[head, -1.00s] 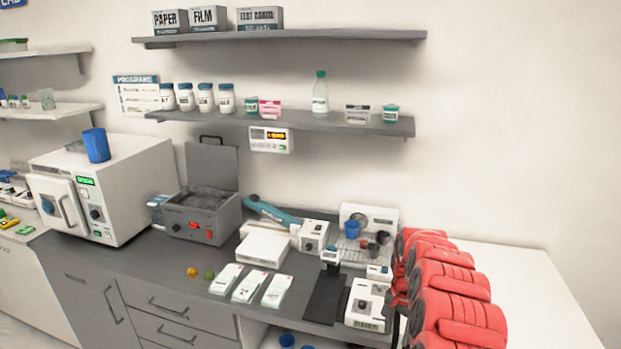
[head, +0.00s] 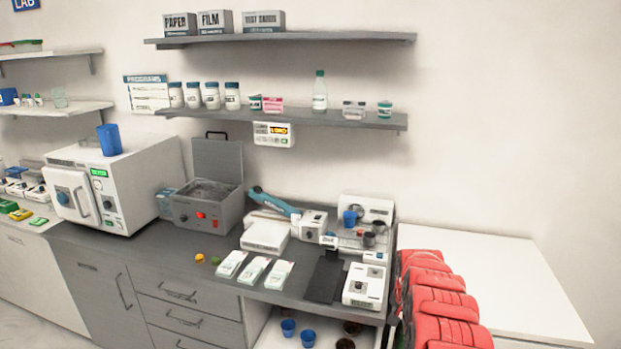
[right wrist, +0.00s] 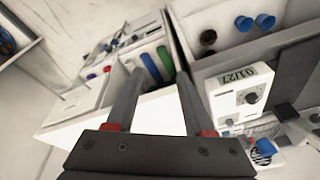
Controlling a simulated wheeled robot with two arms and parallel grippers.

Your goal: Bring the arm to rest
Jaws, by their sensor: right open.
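My right arm (head: 438,300) is the red segmented arm at the lower right of the head view, beside the right end of the grey counter and in front of a white table. Its gripper cannot be made out there. My left arm and gripper are not in view.
The grey counter (head: 130,250) holds a white autoclave-like box (head: 130,180), a grey bath with raised lid (head: 208,205) and several small devices. The white table (head: 480,265) at the right looks bare. Blue cups (head: 288,327) stand in the open compartment below.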

